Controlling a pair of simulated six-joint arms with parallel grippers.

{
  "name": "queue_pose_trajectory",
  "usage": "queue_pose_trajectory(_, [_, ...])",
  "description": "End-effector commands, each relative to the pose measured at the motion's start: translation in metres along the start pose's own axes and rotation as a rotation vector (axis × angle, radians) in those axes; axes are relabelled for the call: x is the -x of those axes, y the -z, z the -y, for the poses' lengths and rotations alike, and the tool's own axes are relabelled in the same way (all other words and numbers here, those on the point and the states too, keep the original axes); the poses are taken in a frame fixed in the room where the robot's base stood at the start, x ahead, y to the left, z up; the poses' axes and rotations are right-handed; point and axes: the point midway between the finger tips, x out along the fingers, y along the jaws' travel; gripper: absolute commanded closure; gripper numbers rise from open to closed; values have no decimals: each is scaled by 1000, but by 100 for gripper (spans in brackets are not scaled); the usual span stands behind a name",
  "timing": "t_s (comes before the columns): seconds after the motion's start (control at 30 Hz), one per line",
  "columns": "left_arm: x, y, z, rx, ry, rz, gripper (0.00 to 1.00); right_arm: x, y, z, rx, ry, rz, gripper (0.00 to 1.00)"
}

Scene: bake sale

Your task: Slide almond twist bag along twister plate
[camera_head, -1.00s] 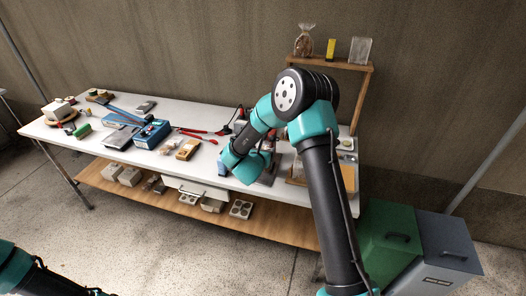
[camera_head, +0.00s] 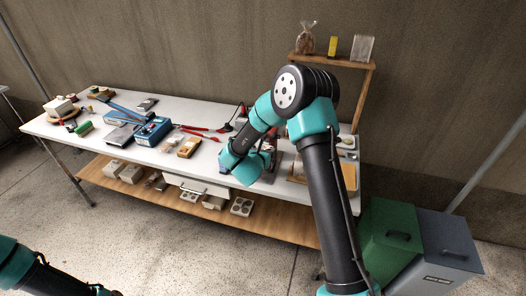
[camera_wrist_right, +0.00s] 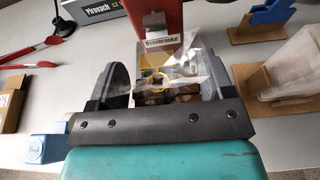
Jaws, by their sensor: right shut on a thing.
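In the right wrist view, a clear bag (camera_wrist_right: 158,76) with brown contents and a yellow tie sits between the two dark fingers of my right gripper (camera_wrist_right: 163,82). The gripper is shut on this bag. Just beyond the bag stands a red upright device (camera_wrist_right: 157,15) with a lettered label, seemingly the twister. Its plate is mostly hidden behind the bag, and I cannot tell if the bag touches it. In the head view, my right gripper (camera_head: 268,168) is low over the white table, mostly hidden by its wrist. Only part of my left arm shows, without its gripper.
Red tongs (camera_wrist_right: 32,55) and a cardboard box (camera_wrist_right: 10,103) lie left of the gripper. A wooden stand with a pale bag (camera_wrist_right: 290,75) is close on the right.

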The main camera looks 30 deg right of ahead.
Motion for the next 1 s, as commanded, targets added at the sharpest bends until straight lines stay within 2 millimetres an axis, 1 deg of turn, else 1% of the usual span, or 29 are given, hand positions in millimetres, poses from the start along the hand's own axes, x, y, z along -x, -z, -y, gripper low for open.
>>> queue_pose_trajectory(1.0, [0, 0, 0, 0, 0, 0, 0, 15, 4, 0, 0, 0, 0, 37])
